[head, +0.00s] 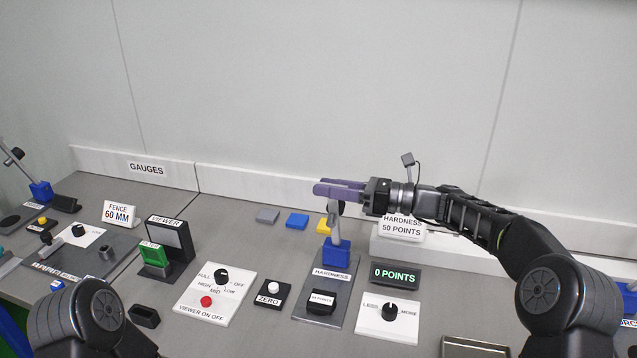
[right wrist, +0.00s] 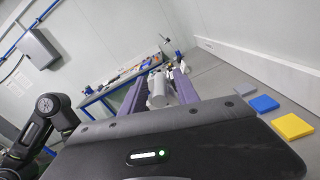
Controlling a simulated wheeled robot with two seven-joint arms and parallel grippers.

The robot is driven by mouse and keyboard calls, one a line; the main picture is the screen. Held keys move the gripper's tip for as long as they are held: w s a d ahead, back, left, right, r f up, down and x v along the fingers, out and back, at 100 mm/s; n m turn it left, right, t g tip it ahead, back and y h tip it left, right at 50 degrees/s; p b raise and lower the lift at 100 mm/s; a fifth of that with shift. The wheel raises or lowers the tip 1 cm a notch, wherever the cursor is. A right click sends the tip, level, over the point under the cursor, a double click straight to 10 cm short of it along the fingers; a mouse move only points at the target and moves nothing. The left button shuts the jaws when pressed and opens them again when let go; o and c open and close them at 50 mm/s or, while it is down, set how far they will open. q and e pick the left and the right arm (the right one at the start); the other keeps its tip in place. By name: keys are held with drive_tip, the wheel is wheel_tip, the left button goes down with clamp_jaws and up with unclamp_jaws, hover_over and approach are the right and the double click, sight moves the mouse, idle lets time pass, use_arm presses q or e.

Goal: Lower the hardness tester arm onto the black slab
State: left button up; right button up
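The hardness tester has a grey base (head: 335,287), a blue block (head: 335,253) and a grey arm (head: 334,228) that stands raised, nearly upright. The black slab (head: 321,301), with a white label, lies on the base in front of the block. My right gripper (head: 338,190) is at the top of the raised arm. In the right wrist view, a grey cylindrical piece (right wrist: 158,91) stands between the two purple fingers, which look apart with a gap beside it. The fingers partly hide the arm's top in the head view. My left gripper is not in view.
A display (head: 395,276) reads 0 POINTS. A LESS/MORE knob (head: 390,310) and a ZERO button (head: 273,288) flank the base. Grey, blue (head: 297,221) and yellow (head: 323,226) slabs lie behind. A white block (head: 402,246) stands behind the display.

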drive_tip(key=shift+x, duration=1.35)
drive_tip(key=shift+d, duration=0.1)
clamp_jaws()
idle(0.3)
